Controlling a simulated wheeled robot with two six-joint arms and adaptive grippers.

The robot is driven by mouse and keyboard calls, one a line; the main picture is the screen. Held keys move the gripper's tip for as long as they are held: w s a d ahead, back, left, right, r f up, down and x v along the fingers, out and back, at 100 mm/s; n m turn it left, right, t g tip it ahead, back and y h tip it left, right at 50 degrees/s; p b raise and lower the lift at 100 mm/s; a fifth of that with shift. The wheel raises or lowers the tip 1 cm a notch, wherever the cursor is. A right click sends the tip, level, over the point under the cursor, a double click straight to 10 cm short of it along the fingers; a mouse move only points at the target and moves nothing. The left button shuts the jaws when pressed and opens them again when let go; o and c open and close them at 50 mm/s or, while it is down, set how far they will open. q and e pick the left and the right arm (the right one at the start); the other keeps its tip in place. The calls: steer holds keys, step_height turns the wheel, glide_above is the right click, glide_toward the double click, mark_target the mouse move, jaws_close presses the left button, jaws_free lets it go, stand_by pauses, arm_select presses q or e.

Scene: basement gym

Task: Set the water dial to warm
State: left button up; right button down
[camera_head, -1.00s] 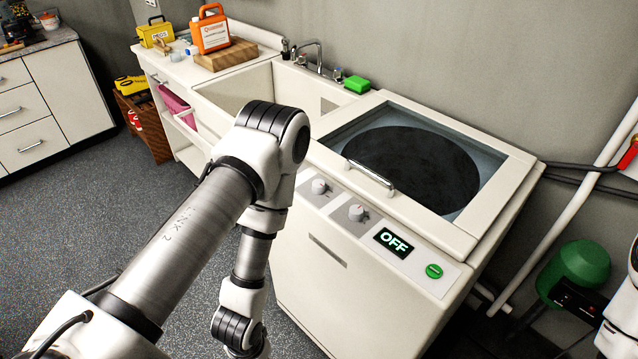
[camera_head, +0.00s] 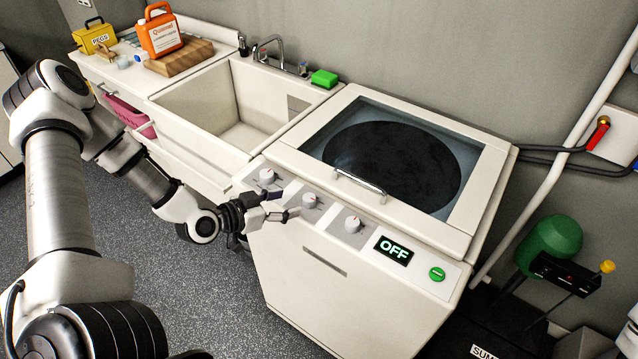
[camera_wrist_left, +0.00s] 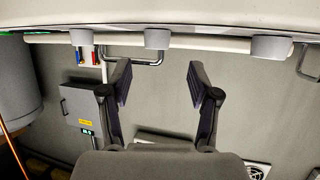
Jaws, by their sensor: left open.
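The white washing machine has a sloped front panel with three round dials: a left dial (camera_head: 267,176), a middle dial (camera_head: 309,200) and a right dial (camera_head: 352,224). Their labels are too small to read, so I cannot tell which is the water dial. My left gripper (camera_head: 285,204) is open and empty at the panel's left front, close to the left and middle dials. In the left wrist view, the open fingers (camera_wrist_left: 160,80) point toward the row of dials at the top, with one dial (camera_wrist_left: 157,38) between them and apart from both fingers.
The panel also has a display (camera_head: 393,251) reading OFF and a green button (camera_head: 437,274). A lid handle (camera_head: 360,185) rises behind the dials. A sink (camera_head: 215,105) adjoins on the left; a green tank (camera_head: 550,245) stands right. Floor in front is open.

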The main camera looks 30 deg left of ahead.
mark_target(308, 198)
arm_select(q)
steer(key=shift+w+d+f+b, duration=0.25)
steer(key=shift+w+d+b, duration=0.1)
steer(key=shift+w+d, duration=0.15)
steer(key=shift+w+d+f+b, duration=0.2)
steer(key=shift+w+d+b, duration=0.15)
steer(key=shift+w, duration=0.25)
steer(key=x, duration=0.4)
steer(key=shift+w+a+f, duration=0.15)
steer(key=shift+w+a, duration=0.05)
steer(key=shift+w, duration=0.2)
steer(key=shift+w+d, duration=0.2)
steer(key=shift+w, duration=0.05)
steer(key=shift+c, duration=0.3)
jaws_close()
